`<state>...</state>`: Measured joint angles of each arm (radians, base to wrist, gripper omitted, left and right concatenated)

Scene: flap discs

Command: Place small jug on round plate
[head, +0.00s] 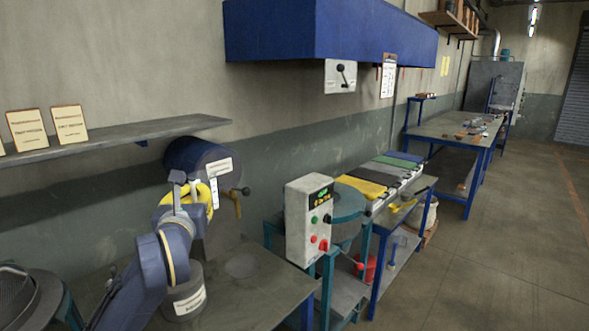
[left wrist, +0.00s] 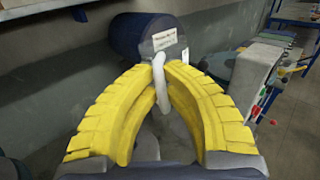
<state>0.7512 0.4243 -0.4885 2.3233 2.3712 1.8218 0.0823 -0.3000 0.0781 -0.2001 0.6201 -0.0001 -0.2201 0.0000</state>
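The small jug appears to be the grey labelled vessel (head: 187,287) on the near bench in the head view, partly hidden by my left arm. My left gripper (head: 186,195) is above it, its yellow fingers bent inward. In the left wrist view a light grey loop handle (left wrist: 160,76) sits between the converging fingertips, which look closed on it. The jug's body below is mostly hidden by the fingers. The round plate seems to be the flat dark grey disc (head: 242,266) on the bench, right of the jug and bare. My right gripper is not in view.
A blue drum (head: 188,157) with a brass tap (head: 237,203) stands behind the gripper. A wall shelf (head: 110,135) is at left. A control box (head: 308,220) stands right of the bench (head: 255,298), whose surface around the disc is clear.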

